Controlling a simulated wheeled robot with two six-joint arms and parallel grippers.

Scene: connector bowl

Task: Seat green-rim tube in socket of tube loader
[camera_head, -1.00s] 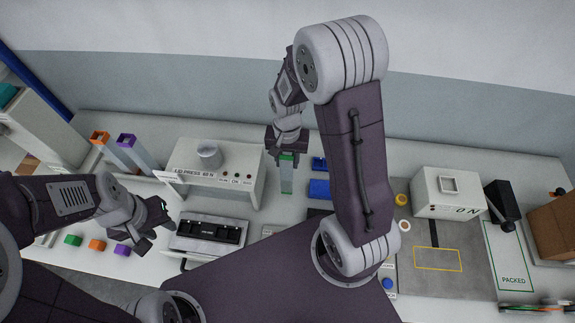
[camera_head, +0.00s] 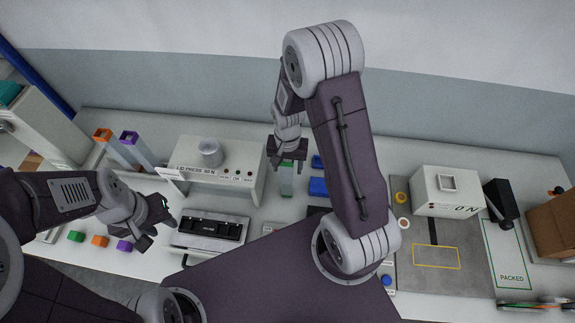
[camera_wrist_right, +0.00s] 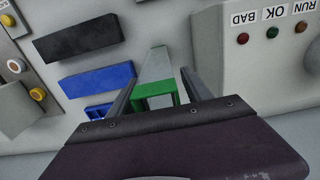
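The green-rim tube (camera_head: 287,184) is a pale tube with a green rim, upright under my right gripper (camera_head: 287,160). In the right wrist view the tube (camera_wrist_right: 157,66) lies between the two fingers, its green rim nearest the palm; the gripper seems shut on it. Whether its lower end touches the table is unclear. The tube loader is at the left, where an orange-rim tube (camera_head: 103,135) and a purple-rim tube (camera_head: 130,138) lean; its free socket cannot be made out. My left gripper (camera_head: 158,220) is open over the left front table; a small green sliver shows at its finger.
The lid press (camera_head: 215,172) stands between the loader and my right gripper. A black-slotted tray (camera_head: 210,231) lies before it. Green, orange and purple blocks (camera_head: 99,241) lie front left. A white machine (camera_head: 446,191) stands right.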

